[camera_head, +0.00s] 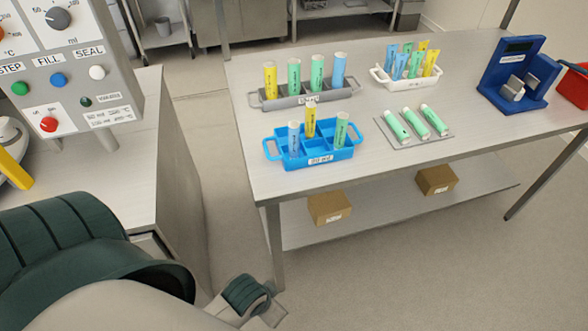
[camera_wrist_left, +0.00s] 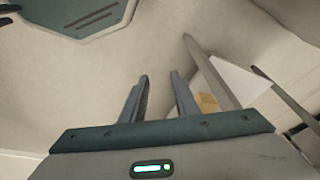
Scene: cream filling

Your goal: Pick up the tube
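Tubes stand in several places on the table in the head view. The grey rack (camera_head: 285,103) holds a yellow tube (camera_head: 270,80), two green tubes (camera_head: 294,78) and a blue tube (camera_head: 338,70), all upright. The blue rack (camera_head: 322,155) in front holds a blue tube (camera_head: 293,138), a yellow tube (camera_head: 310,120) and a green tube (camera_head: 341,129). Three green tubes (camera_head: 415,122) lie on a flat grey tray (camera_head: 412,142). My left gripper (camera_wrist_left: 160,75) is open and empty, over the floor in the left wrist view, away from the tubes. My right gripper is not visible.
A white basket (camera_head: 405,82) with several slim tubes stands behind. A blue device (camera_head: 518,75) and a red bin (camera_head: 573,85) are at the right. A control-panel machine (camera_head: 65,65) stands on the left counter. Cardboard boxes (camera_head: 329,208) sit on the lower shelf.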

